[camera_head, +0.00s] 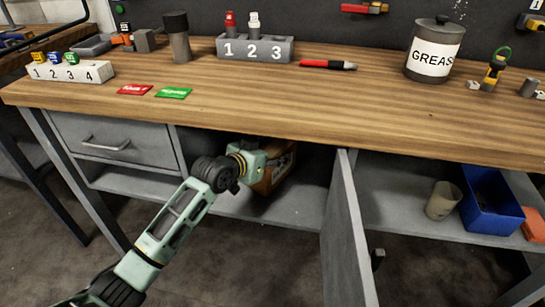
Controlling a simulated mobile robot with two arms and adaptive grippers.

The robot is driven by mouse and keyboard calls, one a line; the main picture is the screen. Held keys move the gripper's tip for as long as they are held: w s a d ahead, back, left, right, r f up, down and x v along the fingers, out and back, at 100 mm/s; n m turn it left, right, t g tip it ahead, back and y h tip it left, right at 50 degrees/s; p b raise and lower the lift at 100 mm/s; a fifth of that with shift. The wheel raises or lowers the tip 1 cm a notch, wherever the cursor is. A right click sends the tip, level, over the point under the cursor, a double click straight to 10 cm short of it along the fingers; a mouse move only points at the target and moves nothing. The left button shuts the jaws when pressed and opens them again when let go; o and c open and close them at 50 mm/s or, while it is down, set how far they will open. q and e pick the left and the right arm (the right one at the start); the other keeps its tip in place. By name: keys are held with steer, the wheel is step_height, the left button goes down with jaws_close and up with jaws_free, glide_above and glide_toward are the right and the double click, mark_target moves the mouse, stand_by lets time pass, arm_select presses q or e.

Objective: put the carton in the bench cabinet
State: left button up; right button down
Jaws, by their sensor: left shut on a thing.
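The carton (283,168) is a brown-orange box inside the middle compartment of the bench cabinet (290,208), under the bench top. My left gripper (257,162) reaches into this compartment and is shut on the carton. The gripper and wrist hide the carton's left part, and the bench's shadow darkens the rest. I cannot tell whether the carton touches the shelf. The grey cabinet door (345,230) stands open, swung out towards me to the right of the carton. My right gripper is not in view.
The wooden bench top (300,105) overhangs the compartment closely. A closed drawer (115,140) is on the left. On the right shelf stand a beige cup (443,201), a blue bin (490,205) and an orange block (535,225). A grease can (434,48) stands on top.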

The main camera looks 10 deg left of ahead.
arm_select(q)
steer(key=shift+w+f, duration=0.2)
steer(key=shift+f, duration=0.25)
steer(key=shift+r, duration=0.1)
steer(key=o, duration=1.7)
steer(key=shift+f, duration=0.2)
steer(key=shift+c, duration=0.2)
